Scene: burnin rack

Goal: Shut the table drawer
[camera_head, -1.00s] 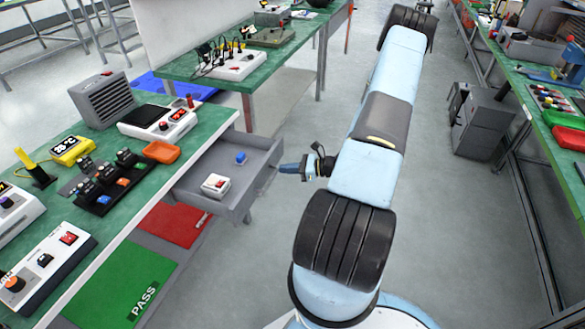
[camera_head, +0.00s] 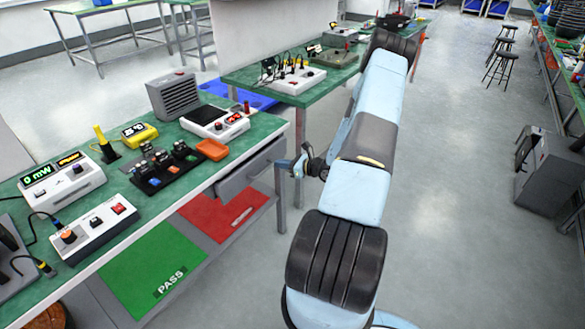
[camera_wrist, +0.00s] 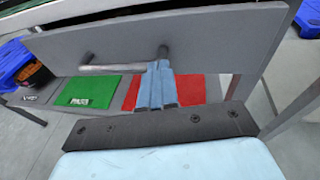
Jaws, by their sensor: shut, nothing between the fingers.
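The grey table drawer (camera_head: 252,172) is under the green-topped bench in the head view. In the head view my gripper (camera_head: 299,166) is at the drawer's right end.
The bench top (camera_head: 130,205) carries several devices, including a grey heater box (camera_head: 174,95) and an orange tray (camera_head: 212,149). Red (camera_head: 222,215) and green (camera_head: 150,265) mats lie on the lower shelf. A bench leg (camera_head: 281,198) stands near my gripper.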

